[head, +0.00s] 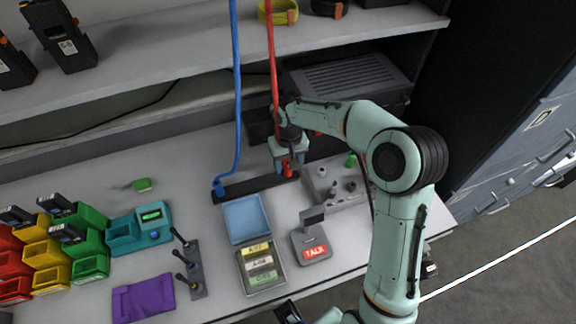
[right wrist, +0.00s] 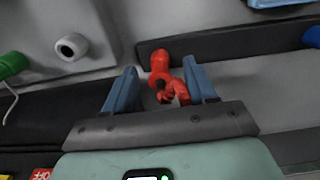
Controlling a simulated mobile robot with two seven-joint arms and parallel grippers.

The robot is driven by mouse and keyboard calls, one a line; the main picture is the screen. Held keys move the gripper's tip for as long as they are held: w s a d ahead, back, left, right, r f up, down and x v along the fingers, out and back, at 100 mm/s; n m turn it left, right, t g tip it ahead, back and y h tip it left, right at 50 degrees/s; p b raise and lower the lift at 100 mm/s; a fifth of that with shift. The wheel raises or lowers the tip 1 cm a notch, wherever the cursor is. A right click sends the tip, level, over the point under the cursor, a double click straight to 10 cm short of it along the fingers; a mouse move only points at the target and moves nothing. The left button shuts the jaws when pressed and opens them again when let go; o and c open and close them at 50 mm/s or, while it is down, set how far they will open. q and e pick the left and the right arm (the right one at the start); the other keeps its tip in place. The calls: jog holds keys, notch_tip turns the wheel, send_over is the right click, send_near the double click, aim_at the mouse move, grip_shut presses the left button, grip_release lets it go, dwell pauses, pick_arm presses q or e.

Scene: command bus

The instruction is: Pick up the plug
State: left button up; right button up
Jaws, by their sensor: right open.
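A red plug (head: 287,169) is at the lower end of a red cable (head: 271,60), at a dark strip (head: 252,186) on the desk. My right gripper (head: 288,160) is over it, pointing down. In the right wrist view the red plug (right wrist: 160,62) lies between the two blue fingers of the open right gripper (right wrist: 161,76), with gaps at both sides. A blue plug (head: 219,187) on a blue cable (head: 237,80) is at the strip's left end; it also shows in the right wrist view (right wrist: 312,37).
A grey control panel (head: 325,190) with knobs is right of the red plug. A blue tray (head: 245,220), a talk-button stand (head: 312,240) and a teal box (head: 140,232) stand in front. A shelf (head: 190,48) overhangs behind.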

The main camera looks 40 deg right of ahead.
jog(key=c, duration=0.9)
jog(key=shift+c, duration=0.2)
jog(key=shift+r, duration=0.15)
jog(key=shift+r, duration=0.6)
notch_tip(320, 180, up, 2)
jog(key=shift+r, duration=0.15)
jog(key=s+a, duration=0.2)
jog(key=a, duration=0.3)
jog(key=s+a+b, duration=0.1)
jog(key=s+a, duration=0.1)
jog(key=a, duration=0.4)
jog(key=s+a+b, duration=0.1)
jog(key=s+a, duration=0.2)
jog(key=a, duration=0.2)
jog(key=shift+a, duration=0.3)
